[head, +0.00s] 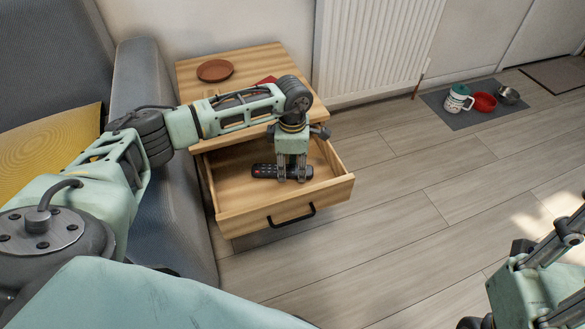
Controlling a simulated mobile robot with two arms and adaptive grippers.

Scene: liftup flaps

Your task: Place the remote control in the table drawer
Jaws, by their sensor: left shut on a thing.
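The black remote control (263,171) has coloured buttons and lies level over the open table drawer (236,211). My left gripper (291,180) points straight down and is shut on the remote control, with its fingers around the part right of its middle. I cannot tell whether the remote control touches the drawer floor. The drawer is light wood with a black handle (291,215), pulled out from the wooden side table (215,98). Part of my right arm shows at the lower right, but its fingertips are not clearly seen.
A brown plate (215,70) and a partly hidden red thing (267,80) are on the tabletop. A grey sofa (165,190) stands close on the left. A white radiator (375,45) is behind. Bowls and a jar sit on a grey mat (446,114). The wooden floor in front is clear.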

